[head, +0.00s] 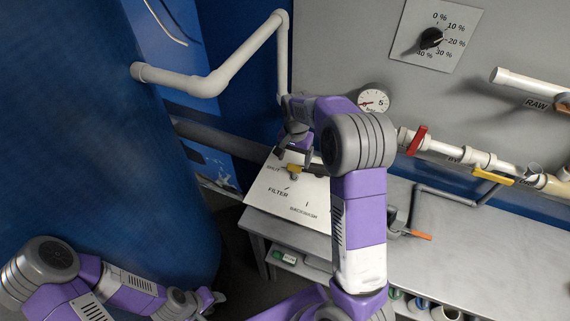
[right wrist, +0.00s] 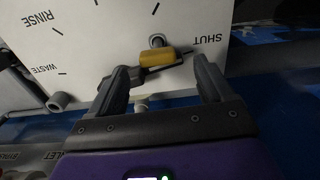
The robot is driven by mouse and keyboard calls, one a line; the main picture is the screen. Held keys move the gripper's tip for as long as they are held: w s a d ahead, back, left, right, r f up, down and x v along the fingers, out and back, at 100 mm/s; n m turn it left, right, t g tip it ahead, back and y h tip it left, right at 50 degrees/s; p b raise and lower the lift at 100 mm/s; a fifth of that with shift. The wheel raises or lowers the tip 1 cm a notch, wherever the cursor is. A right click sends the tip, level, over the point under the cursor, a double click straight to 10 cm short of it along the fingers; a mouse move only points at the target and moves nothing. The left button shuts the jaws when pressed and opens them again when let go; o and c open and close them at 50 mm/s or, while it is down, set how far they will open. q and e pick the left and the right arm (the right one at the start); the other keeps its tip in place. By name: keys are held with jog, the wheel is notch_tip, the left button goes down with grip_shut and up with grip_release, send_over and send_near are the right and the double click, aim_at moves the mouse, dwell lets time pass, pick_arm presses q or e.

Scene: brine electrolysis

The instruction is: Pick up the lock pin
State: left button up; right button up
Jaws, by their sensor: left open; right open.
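My right gripper (head: 294,152) is open over the white selector board (head: 262,199). In the right wrist view, a yellow cylindrical piece (right wrist: 160,56) lies on a dark grey lever (right wrist: 180,60) near the word SHUT, beyond and between my right fingertips (right wrist: 163,75); the fingers are not closed on it. The yellow piece also shows in the head view (head: 293,169), just below the gripper. I cannot tell for certain whether it is the lock pin or the lever's grip. My left gripper (head: 212,300) is open and empty at the lower left, well away from the board.
A grey bench (head: 475,245) extends right, with an orange-tipped item (head: 418,235) on it. A large blue tank (head: 90,130) fills the left. A white pipe (head: 205,84), gauge (head: 373,101) and red valve handle (head: 417,140) are near the wall. My right arm hides part of the board.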

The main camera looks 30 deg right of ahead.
aim_at(294, 166)
jog(key=f, duration=0.6)
jog(key=shift+s+b, duration=0.3)
jog(key=shift+b, duration=0.1)
jog(key=shift+w+f, duration=0.1)
jog(key=shift+f, duration=0.4)
jog(key=c, duration=1.1)
